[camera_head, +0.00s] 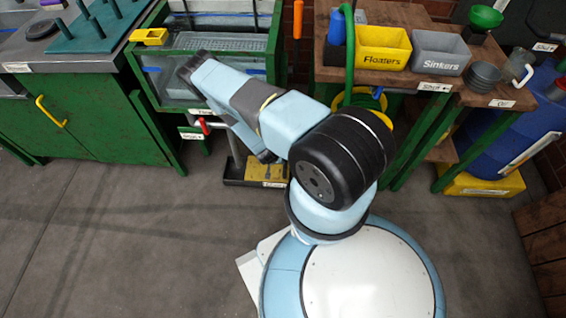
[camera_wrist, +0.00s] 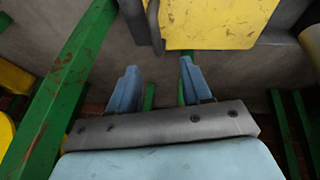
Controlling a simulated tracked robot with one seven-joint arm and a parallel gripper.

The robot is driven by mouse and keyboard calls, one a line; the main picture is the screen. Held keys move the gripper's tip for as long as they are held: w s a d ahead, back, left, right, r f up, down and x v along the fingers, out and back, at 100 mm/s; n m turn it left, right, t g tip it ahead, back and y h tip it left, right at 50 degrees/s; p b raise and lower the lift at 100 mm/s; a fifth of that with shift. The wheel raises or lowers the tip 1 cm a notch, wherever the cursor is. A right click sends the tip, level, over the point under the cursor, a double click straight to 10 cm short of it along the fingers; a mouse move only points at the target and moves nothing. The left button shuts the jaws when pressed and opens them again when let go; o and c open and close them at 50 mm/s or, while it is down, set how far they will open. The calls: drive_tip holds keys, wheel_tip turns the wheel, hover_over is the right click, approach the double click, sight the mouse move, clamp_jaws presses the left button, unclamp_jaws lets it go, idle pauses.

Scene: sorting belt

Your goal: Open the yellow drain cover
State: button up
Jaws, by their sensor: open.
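A scratched yellow panel (camera_wrist: 218,22), apparently the drain cover, fills the top of the wrist view, with grey parts at its left and right sides. Its upper edge is out of frame, and I cannot tell whether it is shut. In the head view, a yellow piece (camera_head: 265,169) shows low under the tank, at a black tray, partly hidden by my arm; it may be the same cover. My gripper (camera_wrist: 158,64) is open and empty in the wrist view, its two blue fingers below the panel's lower edge and apart from it in the picture. My arm hides the gripper in the head view.
A green-framed tank (camera_head: 165,92) and a green cabinet (camera_head: 75,115) stand at left. The black tray (camera_head: 234,182) lies low beneath the tank. A wooden bench with a yellow Floaters bin (camera_head: 383,50) and grey Sinkers bin (camera_head: 439,52) stands right. Front-left floor is clear.

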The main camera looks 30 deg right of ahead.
sight(285, 166)
drive_tip(key=x, duration=1.4)
drive_tip(key=shift+s+d+r, duration=0.15)
drive_tip(key=shift+d, duration=0.25)
clamp_jaws()
